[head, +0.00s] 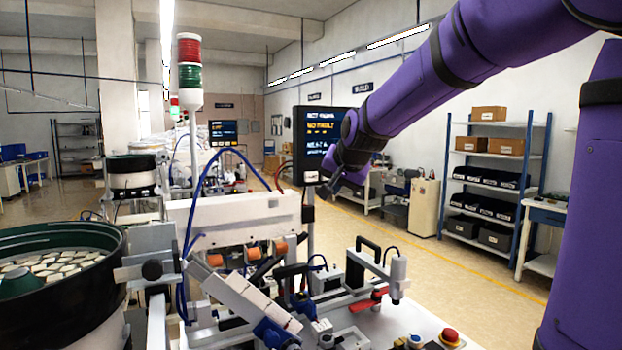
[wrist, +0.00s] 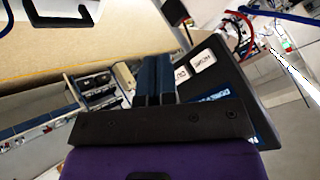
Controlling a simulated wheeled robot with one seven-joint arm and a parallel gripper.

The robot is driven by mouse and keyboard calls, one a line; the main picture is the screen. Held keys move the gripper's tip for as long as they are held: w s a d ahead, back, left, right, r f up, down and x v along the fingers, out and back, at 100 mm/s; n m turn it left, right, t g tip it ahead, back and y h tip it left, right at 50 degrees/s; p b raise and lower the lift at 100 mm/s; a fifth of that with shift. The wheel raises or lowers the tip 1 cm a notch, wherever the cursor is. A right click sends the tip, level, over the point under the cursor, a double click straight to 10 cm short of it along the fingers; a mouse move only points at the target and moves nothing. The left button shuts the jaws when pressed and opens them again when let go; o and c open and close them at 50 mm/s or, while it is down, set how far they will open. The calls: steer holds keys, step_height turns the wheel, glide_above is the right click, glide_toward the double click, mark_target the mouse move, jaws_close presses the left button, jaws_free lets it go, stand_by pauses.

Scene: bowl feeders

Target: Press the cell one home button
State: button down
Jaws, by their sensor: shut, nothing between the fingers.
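The cell panel (head: 325,138) is a dark screen with orange and white text on a post at the middle of the head view. In the wrist view the panel (wrist: 240,95) is at the right, with two white keys along its edge. The outer key, the home button (wrist: 203,58), reads HOME; the other key (wrist: 181,75) is partly hidden by my fingers. My gripper (head: 331,190) is at the panel's lower right corner in the head view. Its dark fingers (wrist: 157,62) are together and empty, left of the keys in the wrist view. No contact is visible.
A bowl feeder (head: 60,270) with pale parts stands at the left. A signal tower (head: 190,75) stands behind it. Below the panel is a fixture with a red lever (head: 368,300) and a red button (head: 450,337). Shelving (head: 490,180) stands at the right, beyond open floor.

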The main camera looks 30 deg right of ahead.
mark_target(315, 178)
steer(key=shift+w, duration=4.15)
steer(key=shift+w, duration=0.45)
steer(key=shift+w+d, duration=0.1)
steer(key=shift+w, duration=0.35)
steer(key=shift+s, duration=0.9)
steer(key=shift+s, duration=0.1)
steer(key=shift+s, duration=2.4)
